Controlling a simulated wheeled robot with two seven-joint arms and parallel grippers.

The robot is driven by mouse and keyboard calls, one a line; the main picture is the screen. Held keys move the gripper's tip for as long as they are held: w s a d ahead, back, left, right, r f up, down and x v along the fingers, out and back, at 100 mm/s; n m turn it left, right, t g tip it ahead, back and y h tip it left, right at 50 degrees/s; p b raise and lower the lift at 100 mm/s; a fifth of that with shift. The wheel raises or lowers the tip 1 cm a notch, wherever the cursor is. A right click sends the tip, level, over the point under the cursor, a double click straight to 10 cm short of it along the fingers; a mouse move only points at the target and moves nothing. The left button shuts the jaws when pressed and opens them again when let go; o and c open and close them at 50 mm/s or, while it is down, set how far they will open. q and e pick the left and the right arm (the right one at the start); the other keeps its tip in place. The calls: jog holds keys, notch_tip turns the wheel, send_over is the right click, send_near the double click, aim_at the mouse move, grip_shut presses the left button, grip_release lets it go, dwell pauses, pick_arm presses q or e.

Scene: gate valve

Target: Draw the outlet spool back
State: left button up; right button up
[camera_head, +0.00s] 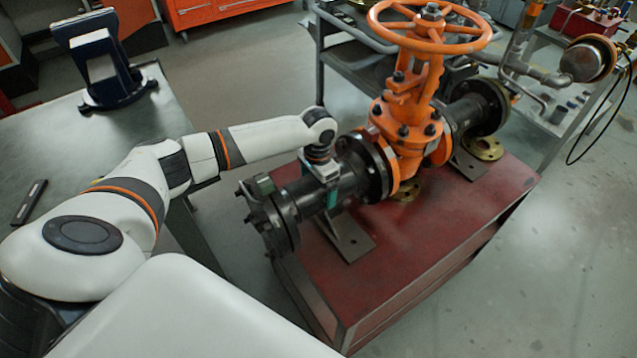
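The orange gate valve (408,110) with its handwheel (430,25) stands upright on a red plinth. A black flanged spool (302,196) lies level on the valve's near left side, on a grey support (347,240). A second black spool (467,113) is on the far right side. The picture does not label which is the outlet. My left gripper (328,178) comes down over the left spool between its two flanges. One finger with a teal pad lies along the spool's near side. The other finger is hidden, so its grip is unclear. My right gripper is out of view.
The red plinth (420,235) has bare room at its front. A metal cart (350,70) is behind the valve. Open floor lies to the right.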

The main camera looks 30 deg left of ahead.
pick_arm(q)
notch_tip(320, 180, up, 12)
jog(key=shift+f, duration=0.1)
dwell(0.4)
